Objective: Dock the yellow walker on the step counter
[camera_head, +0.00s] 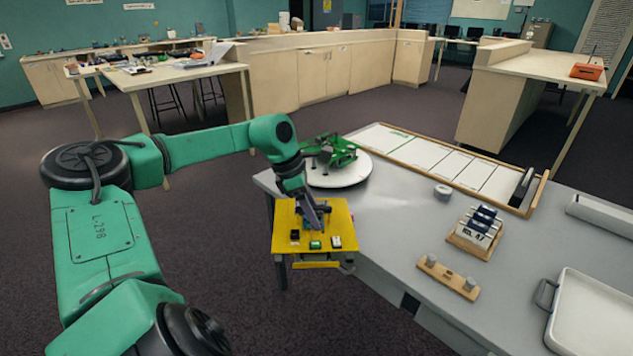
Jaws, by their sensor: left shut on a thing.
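The yellow walker (343,214) shows as a flat yellow, roughly square body off the near left edge of the grey table. Small black, green and white parts sit on its top. My left gripper (317,222) comes down over it from above and is shut on it; the arm and wrist hide the fingertips and part of the top. A small wooden stand with dark blue and white parts and a number label (478,229), perhaps the step counter, stands on the table to the right. My right gripper is not in view.
A green model (333,150) sits on a round white turntable (340,178) close behind my left wrist. A long wooden-framed panel tray (448,167), grey ring (443,192), two-peg wooden block (448,278) and white tray (592,322) are on the table (385,228). Its middle is mostly clear.

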